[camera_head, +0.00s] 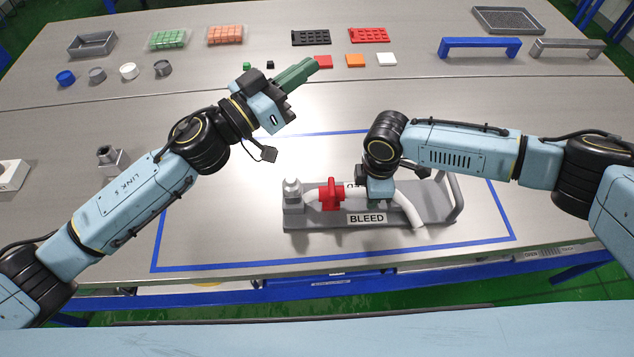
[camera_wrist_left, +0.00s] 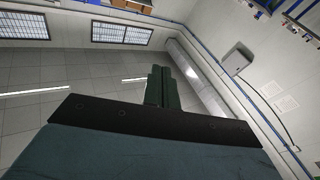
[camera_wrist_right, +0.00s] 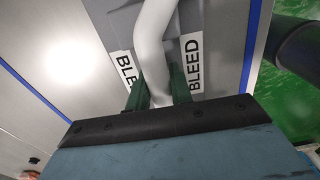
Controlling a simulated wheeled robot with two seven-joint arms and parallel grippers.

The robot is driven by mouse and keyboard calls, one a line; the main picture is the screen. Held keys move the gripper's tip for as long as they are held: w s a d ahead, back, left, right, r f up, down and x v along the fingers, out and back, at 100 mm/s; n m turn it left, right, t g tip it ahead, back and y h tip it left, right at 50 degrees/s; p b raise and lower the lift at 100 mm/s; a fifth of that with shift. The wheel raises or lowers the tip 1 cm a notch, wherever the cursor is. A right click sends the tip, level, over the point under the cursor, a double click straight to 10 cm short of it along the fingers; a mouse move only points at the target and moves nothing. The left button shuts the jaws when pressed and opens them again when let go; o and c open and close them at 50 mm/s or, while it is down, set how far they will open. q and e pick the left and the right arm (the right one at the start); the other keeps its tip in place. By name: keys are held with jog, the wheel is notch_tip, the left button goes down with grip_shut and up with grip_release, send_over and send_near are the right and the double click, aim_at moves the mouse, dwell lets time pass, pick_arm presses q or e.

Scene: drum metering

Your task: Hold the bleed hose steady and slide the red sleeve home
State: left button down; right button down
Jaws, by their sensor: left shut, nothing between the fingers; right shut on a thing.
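The white bleed hose (camera_head: 410,208) lies along a grey stand (camera_head: 330,222) labelled BLEED, and its free end hangs over the front at the right. The red sleeve (camera_head: 332,195) is around the hose, a little right of the grey upright fitting (camera_head: 292,192) at the stand's left end. My right gripper (camera_head: 379,203) is shut on the hose, right of the sleeve; the right wrist view shows the hose (camera_wrist_right: 154,50) between its green fingers. My left gripper (camera_head: 300,74) is shut and empty, raised above the table and well away from the sleeve. The hose's left end is hard to make out.
A blue tape outline (camera_head: 200,266) surrounds the stand on the steel table. A grey block with a round fitting (camera_head: 108,158) stands at the left. Caps, trays, small coloured blocks and a blue bridge handle (camera_head: 480,47) line the back. The table inside the tape's left part is clear.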

pick_arm(q)
jog(key=w+a+f+n+t+y, duration=0.2)
jog(key=a+n+t+y, duration=0.1)
jog(key=n+y, duration=0.35)
jog(key=g+y, duration=0.4)
jog(key=g, duration=0.6)
send_near(316, 195)
notch_tip(316, 195, up, 4)
jog(key=shift+n, duration=0.35)
jog(key=x, duration=1)
jog(key=shift+w+f, duration=0.1)
